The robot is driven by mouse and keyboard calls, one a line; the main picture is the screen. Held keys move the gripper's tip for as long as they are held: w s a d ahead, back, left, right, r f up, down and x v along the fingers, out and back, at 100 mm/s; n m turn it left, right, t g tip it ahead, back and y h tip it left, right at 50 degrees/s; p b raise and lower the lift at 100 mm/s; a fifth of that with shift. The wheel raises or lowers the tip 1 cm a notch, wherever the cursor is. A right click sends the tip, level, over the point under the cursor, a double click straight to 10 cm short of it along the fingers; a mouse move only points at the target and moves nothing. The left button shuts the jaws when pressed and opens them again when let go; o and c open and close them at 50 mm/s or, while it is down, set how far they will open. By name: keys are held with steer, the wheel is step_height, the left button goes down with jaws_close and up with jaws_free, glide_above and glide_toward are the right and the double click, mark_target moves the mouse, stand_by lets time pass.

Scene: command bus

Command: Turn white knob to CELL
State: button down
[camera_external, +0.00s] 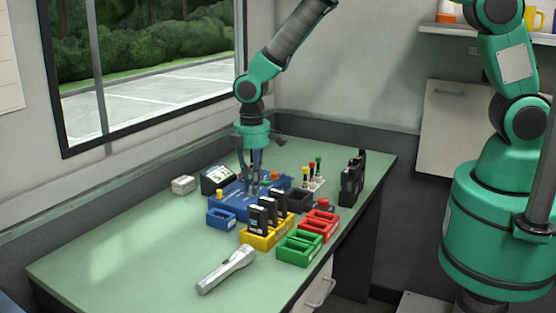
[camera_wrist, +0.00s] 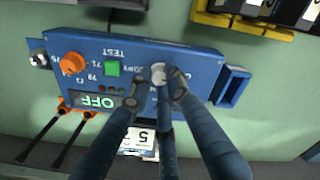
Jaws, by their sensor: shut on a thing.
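The blue panel box (camera_external: 228,198) lies on the green desk below my gripper (camera_external: 250,188). In the wrist view the panel (camera_wrist: 190,52) shows a white knob (camera_wrist: 158,72) near its right part, with small lettering either side that is partly covered and not readable. My gripper (camera_wrist: 158,92) has its dark blue fingers closed around the white knob. The fingers hide part of the knob, so where it points is unclear. An orange knob (camera_wrist: 73,63), a green button (camera_wrist: 112,68) under TEST, and a display (camera_wrist: 98,101) reading OFF are left of it.
A yellow rack (camera_external: 258,242) with black devices, a green tray (camera_external: 299,250) and a red tray (camera_external: 318,228) stand in front and right. A small blue holder (camera_external: 221,219) is beside the panel. A flashlight (camera_external: 227,269) lies nearer. The desk's left part is clear.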

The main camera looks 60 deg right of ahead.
steer(key=m+p, duration=0.1)
steer(key=m, duration=0.3)
steer(key=shift+r+m, duration=0.1)
steer(key=shift+m, duration=0.2)
steer(key=m+p, duration=0.1)
steer(key=m, duration=0.3)
steer(key=shift+m+p, duration=0.3)
steer(key=shift+m, duration=0.1)
steer(key=shift+w, duration=0.1)
steer(key=c, duration=1.6)
jaws_free()
steer(key=shift+c, duration=0.2)
step_height(320, 180, up, 12)
steer(key=shift+a, duration=0.15)
